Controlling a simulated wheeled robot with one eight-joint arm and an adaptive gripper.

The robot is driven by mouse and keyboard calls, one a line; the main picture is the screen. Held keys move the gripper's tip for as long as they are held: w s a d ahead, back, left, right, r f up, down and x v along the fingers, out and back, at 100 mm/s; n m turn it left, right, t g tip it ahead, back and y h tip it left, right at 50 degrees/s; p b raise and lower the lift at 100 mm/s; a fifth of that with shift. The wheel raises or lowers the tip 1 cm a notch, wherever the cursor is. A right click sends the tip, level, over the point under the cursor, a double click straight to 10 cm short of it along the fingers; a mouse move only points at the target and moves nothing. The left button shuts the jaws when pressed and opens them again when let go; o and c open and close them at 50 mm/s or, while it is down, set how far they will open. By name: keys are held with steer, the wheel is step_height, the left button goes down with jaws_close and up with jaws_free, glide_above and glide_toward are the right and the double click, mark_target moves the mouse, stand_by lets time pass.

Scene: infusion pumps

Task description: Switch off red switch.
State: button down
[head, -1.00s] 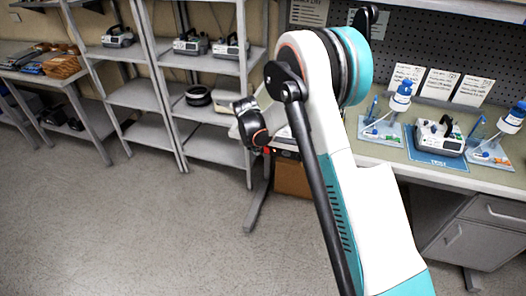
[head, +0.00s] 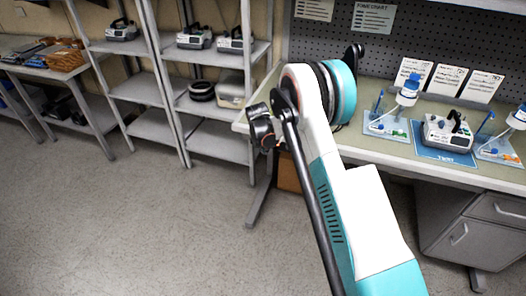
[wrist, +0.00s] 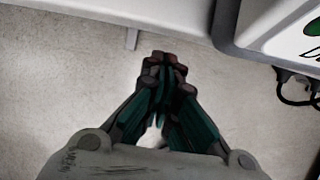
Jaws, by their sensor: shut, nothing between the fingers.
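No red switch can be made out in either view. A white pump with a black handle (head: 447,132) stands on a blue mat (head: 440,155) on the bench at the right in the head view. My gripper (wrist: 163,62) shows in the wrist view with its fingers together and nothing between them. It is over grey floor, with a pale edge above it. A white device (wrist: 285,28) with a green mark fills the upper right corner, apart from the fingertips; only its corner shows.
The bench (head: 385,152) also bears pump bottles on stands (head: 407,92) and white cards (head: 447,80). Shelves (head: 212,137) with several devices stand at the left. Black cables (wrist: 295,90) hang at the right in the wrist view. The floor (head: 150,230) is open.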

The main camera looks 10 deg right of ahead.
steer(key=shift+w+d+r, duration=0.1)
steer(key=shift+w+d, duration=0.2)
steer(key=shift+w, duration=0.35)
